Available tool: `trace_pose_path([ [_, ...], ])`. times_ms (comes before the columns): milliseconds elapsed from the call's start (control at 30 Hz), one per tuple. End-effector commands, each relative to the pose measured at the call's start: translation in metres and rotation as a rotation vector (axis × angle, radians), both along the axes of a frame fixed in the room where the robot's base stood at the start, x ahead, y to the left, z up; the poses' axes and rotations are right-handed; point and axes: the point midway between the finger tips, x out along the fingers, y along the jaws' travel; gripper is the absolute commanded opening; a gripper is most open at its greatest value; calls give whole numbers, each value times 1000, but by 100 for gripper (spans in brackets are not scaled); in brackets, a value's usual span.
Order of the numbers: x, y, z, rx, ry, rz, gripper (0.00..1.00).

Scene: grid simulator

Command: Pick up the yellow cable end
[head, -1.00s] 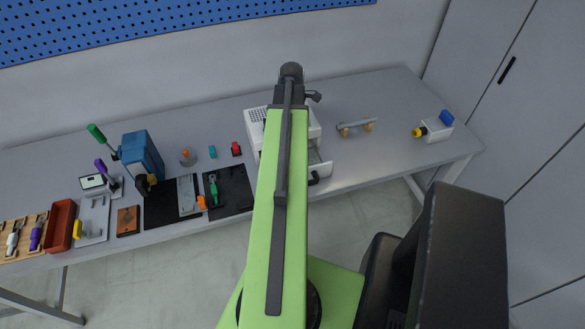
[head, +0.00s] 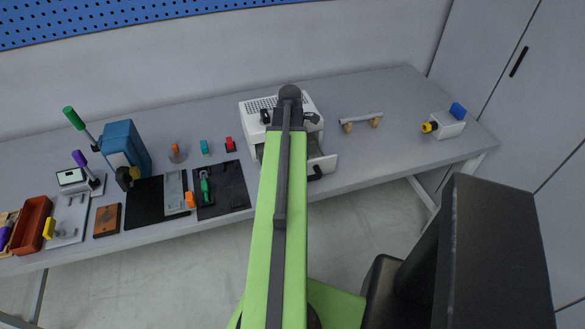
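A small yellow round piece (head: 428,127) sticks out of the left side of a white box (head: 449,126) with a blue part on top, at the bench's right end. It looks like a plug, but no cable is clear, so I cannot be sure it is the yellow cable end. Another yellow piece (head: 49,228) stands on a grey plate at the far left. My gripper (head: 289,112) is at the far end of my green arm, over the white vented box (head: 320,132) mid-bench. It is well left of the right-hand yellow piece. My arm hides its fingertips.
A grey bar on tan supports (head: 361,122) lies between the vented box and the right-hand box. An open drawer (head: 323,164) juts toward the bench's front edge. Blue machine (head: 126,148), black mats (head: 232,192) and small tools crowd the left. Bare bench surrounds the right-hand box.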

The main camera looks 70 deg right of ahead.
Motion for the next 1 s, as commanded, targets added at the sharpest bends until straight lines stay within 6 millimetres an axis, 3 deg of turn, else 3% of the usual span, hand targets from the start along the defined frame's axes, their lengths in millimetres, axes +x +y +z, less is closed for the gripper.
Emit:
trace_pose_path([
  [33,0,0,-12,0,0,0,47],
  [267,0,0,-8,0,0,0,47],
  [633,0,0,-8,0,0,1,0],
  [1000,1,0,-8,0,0,1,0],
])
